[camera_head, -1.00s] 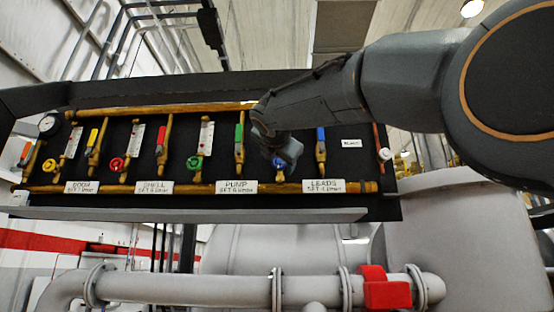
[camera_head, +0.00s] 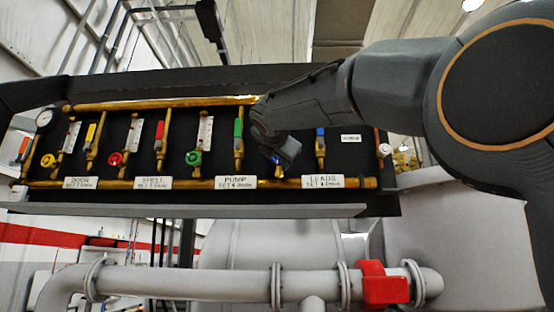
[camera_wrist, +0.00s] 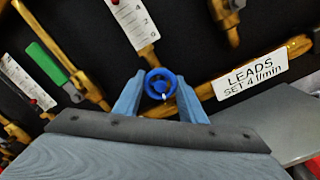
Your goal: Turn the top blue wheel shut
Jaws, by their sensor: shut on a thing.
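The blue wheel (camera_wrist: 160,84) is a small round handwheel on the brass pipework above the LEADS label. In the wrist view it sits between the two fingertips of my gripper (camera_wrist: 161,98), one finger on each side, and the gripper is shut on it. In the head view my gripper (camera_head: 281,157) is at the black valve panel (camera_head: 225,128), between the PUMP and LEADS labels. There it hides most of the wheel. Only one blue wheel shows.
A blue lever handle (camera_head: 320,132) is just right of my gripper and a green lever handle (camera_head: 239,128) is to its left. Green (camera_head: 193,158), red (camera_head: 115,158) and yellow (camera_head: 48,160) wheels are farther left. A grey pipe with a red fitting (camera_head: 382,285) runs below the panel.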

